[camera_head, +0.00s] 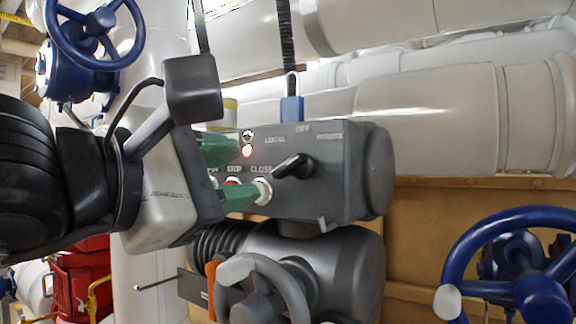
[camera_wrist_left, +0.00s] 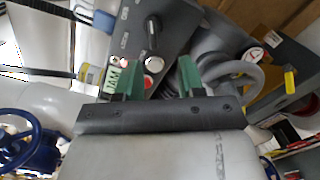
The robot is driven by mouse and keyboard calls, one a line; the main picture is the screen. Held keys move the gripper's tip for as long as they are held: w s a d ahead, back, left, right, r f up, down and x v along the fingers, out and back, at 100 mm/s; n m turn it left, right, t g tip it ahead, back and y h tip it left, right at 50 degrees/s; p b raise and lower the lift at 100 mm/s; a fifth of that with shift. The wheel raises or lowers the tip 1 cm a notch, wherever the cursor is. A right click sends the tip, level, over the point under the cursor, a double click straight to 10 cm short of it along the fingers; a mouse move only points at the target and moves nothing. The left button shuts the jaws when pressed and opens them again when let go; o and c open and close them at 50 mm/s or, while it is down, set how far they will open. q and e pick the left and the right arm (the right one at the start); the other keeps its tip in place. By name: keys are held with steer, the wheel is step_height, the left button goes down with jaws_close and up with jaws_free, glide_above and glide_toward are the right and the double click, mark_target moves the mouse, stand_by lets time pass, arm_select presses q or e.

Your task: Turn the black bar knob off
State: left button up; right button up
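The black bar knob (camera_head: 293,167) is on the front of a grey control box (camera_head: 340,150), under the labels LOCAL, OFF and REMOTE. Its bar is tilted, lower left to upper right, in the head view. In the left wrist view the knob (camera_wrist_left: 152,30) lies beyond the gap between my fingers. My left gripper (camera_head: 232,172) has green fingers set apart with nothing between them. It is left of the knob and not around it. In the left wrist view my left gripper (camera_wrist_left: 157,72) also shows open. My right gripper is not in view.
A grey handwheel (camera_head: 265,290) is below. A blue valve wheel (camera_head: 510,265) is at lower right. Large pale pipes (camera_head: 430,115) run behind.

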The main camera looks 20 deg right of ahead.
mark_target(283, 168)
arm_select(q)
steer(key=shift+t+y, duration=0.3)
steer(key=p+x, duration=0.1)
steer(key=x, duration=0.2)
steer(key=p+x, duration=0.2)
steer(key=x, duration=0.2)
steer(key=p+x, duration=0.1)
steer(key=x, duration=0.2)
steer(key=shift+w+r+p, duration=0.3)
steer(key=shift+r+p, duration=0.05)
steer(key=shift+p, duration=0.05)
steer(key=shift+w+d, duration=0.1)
steer(key=shift+c, duration=0.5)
steer(key=shift+f, duration=0.1)
jaws_close()
